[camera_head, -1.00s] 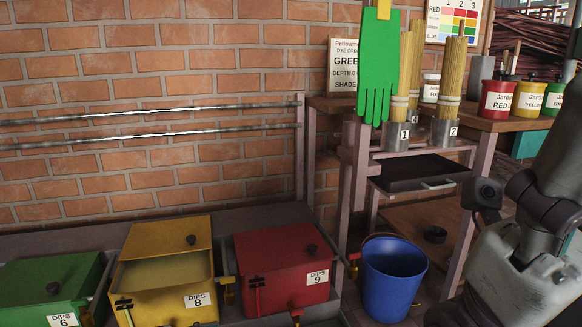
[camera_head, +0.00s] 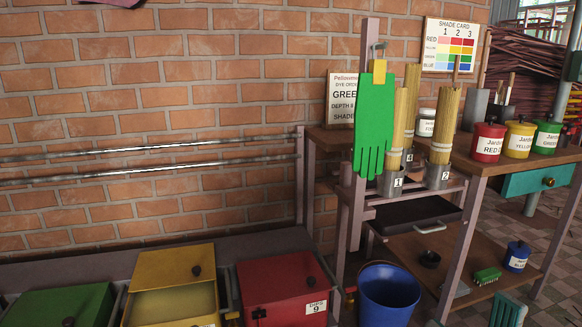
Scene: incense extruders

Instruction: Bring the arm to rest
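Neither of my arms nor either gripper shows in the head view now. A green glove (camera_head: 374,120) hangs on a post in front of the workbench (camera_head: 322,137). Bundles of sticks stand in metal cups on a small shelf, one cup marked 1 (camera_head: 390,184) and one marked 2 (camera_head: 438,176). A yellow box (camera_head: 172,266) stands partly open between a closed green box (camera_head: 62,304) and a closed red box (camera_head: 283,283) marked DIPS 9.
A blue bucket (camera_head: 388,292) stands beside the red box. Red (camera_head: 488,142), yellow (camera_head: 518,139) and green (camera_head: 546,137) jars line the bench top. A brush (camera_head: 487,275) and small blue jar (camera_head: 516,257) sit on the lower shelf. Metal rails (camera_head: 150,148) run along the brick wall.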

